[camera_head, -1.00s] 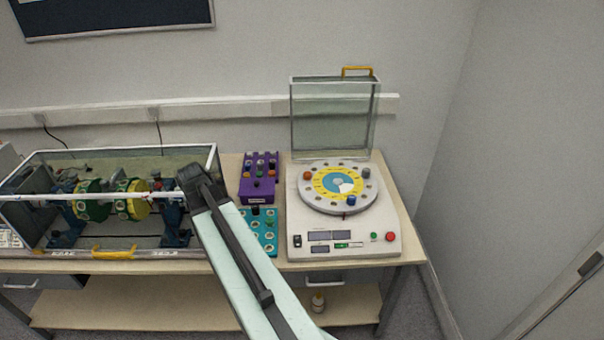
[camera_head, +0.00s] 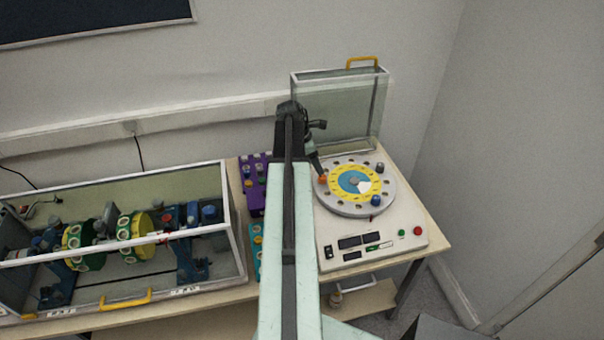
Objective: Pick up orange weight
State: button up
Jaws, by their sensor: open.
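The orange weight (camera_head: 323,180) sits on the left side of the round white dial plate (camera_head: 345,210) with the yellow and blue centre. It is small and partly covered by my gripper. My gripper (camera_head: 317,168), dark and thin in this view, points down just above and behind the weight. Its jaws are open. I cannot tell whether the fingertips touch the weight or straddle it. A blue weight (camera_head: 375,201) and a dark grey weight (camera_head: 380,168) also sit on the plate.
A raised clear cover (camera_head: 345,110) with a yellow handle stands behind the plate. A purple rack (camera_head: 252,195) and a teal rack (camera_head: 255,240), partly hidden by my arm, lie to the left. A glass-walled rotor rig (camera_head: 120,240) fills the table's left side.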

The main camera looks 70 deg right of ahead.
aim_at(323, 177)
jog(key=shift+w+b+x, duration=0.15)
jog(key=shift+b+x, duration=0.55)
jog(key=shift+w+b+x, duration=0.1)
jog(key=shift+b+x, duration=0.6)
jog(key=b+x, duration=0.5)
jog(key=shift+w+d+f, duration=0.1)
jog(key=shift+w+f, duration=0.05)
jog(key=shift+f, duration=0.1)
jog(key=shift+r, duration=0.2)
grip_shut()
